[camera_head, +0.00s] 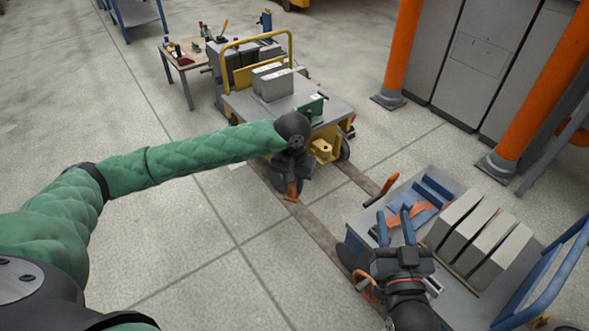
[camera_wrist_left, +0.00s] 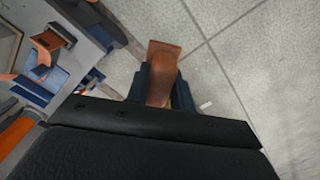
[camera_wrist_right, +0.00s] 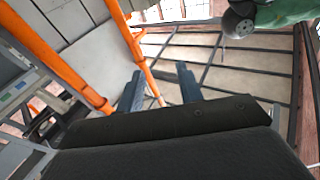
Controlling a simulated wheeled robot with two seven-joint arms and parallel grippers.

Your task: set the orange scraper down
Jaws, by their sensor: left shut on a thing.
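The orange scraper (camera_head: 291,193) is between the fingers of my left gripper (camera_head: 289,178), which is shut on it above the open floor between the two carts. In the left wrist view the scraper's flat orange-brown end (camera_wrist_left: 163,62) sticks out past the dark fingers, with bare floor behind it. The part inside the jaws is hidden. My right gripper (camera_head: 396,228) is over the near edge of the right cart, its blue-grey fingers apart. In the right wrist view its fingers (camera_wrist_right: 161,92) are spread with nothing between them.
The grey right cart (camera_head: 362,223) carries a blue tray (camera_head: 432,187) with orange pieces and several upright grey slabs (camera_head: 468,232). A yellow-framed cart (camera_head: 333,108) with blocks stands at the back. Behind it is a small tool table (camera_head: 187,64). Orange posts (camera_head: 402,50) rise at the right.

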